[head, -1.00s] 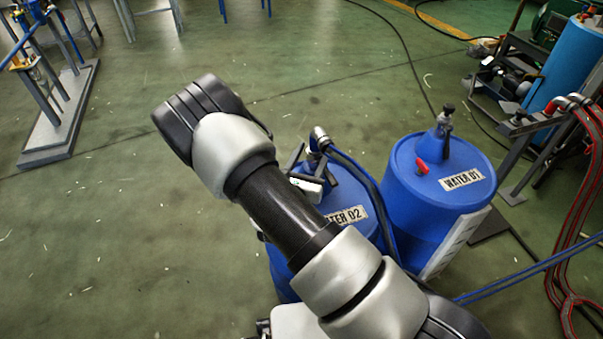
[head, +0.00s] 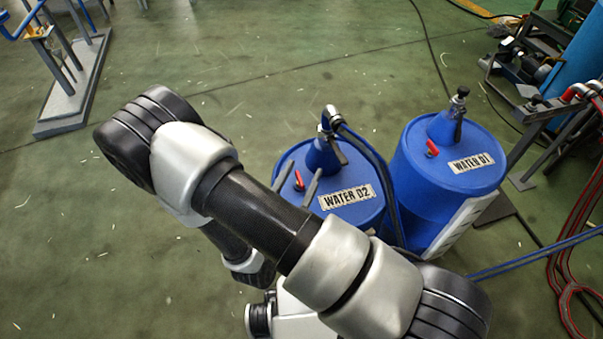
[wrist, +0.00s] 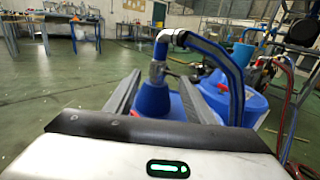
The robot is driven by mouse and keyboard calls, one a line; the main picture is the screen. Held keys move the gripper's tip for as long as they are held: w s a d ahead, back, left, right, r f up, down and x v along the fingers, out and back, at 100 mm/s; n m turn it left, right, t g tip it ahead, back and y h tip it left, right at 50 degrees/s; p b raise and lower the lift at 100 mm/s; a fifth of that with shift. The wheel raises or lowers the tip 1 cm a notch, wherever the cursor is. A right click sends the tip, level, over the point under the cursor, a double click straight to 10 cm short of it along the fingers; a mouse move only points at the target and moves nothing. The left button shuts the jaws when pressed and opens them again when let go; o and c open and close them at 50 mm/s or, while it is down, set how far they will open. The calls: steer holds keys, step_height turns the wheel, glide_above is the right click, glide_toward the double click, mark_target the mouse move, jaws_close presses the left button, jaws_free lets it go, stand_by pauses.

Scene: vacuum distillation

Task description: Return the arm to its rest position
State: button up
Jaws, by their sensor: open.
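My arm (head: 245,210) crosses the middle of the head view, its elbow to the left and the lower link folded back under it. My gripper (head: 297,181) shows only by its two grey fingers, over the near left part of the blue WATER 02 drum (head: 345,215). In the wrist view my gripper (wrist: 160,80) has its fingers spread apart with nothing held. The drum's hose fitting (wrist: 158,72) appears between them, beyond the fingers. I cannot tell whether a finger touches the drum.
The blue WATER 01 drum (head: 430,190) stands right of WATER 02. A blue hose (head: 370,155) runs from the WATER 02 fitting down between the drums. Red hoses (head: 565,240) hang at the right. A grey stand (head: 75,105) is at far left. The green floor (head: 60,230) at left is clear.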

stand_by(0.4)
steer(key=s+d+r+m+g+h, duration=0.3)
steer(key=d+r+m+g+h, duration=0.3)
steer(key=d+r+m+g, duration=0.4)
steer(key=s+d+r+m+g+y, duration=0.65)
steer(key=s+m, duration=0.35)
steer(key=m, duration=0.3)
steer(key=s+a+r+m+t+y, duration=0.3)
steer(key=a+r+m+t+y, duration=0.4)
steer(key=r, duration=0.4)
step_height(320, 180, up, 23)
steer(key=p, duration=2.2)
steer(key=shift+w+a+m+g+y, duration=0.2)
steer(key=shift+w+m+g+y, duration=0.15)
steer(key=shift+g, duration=0.1)
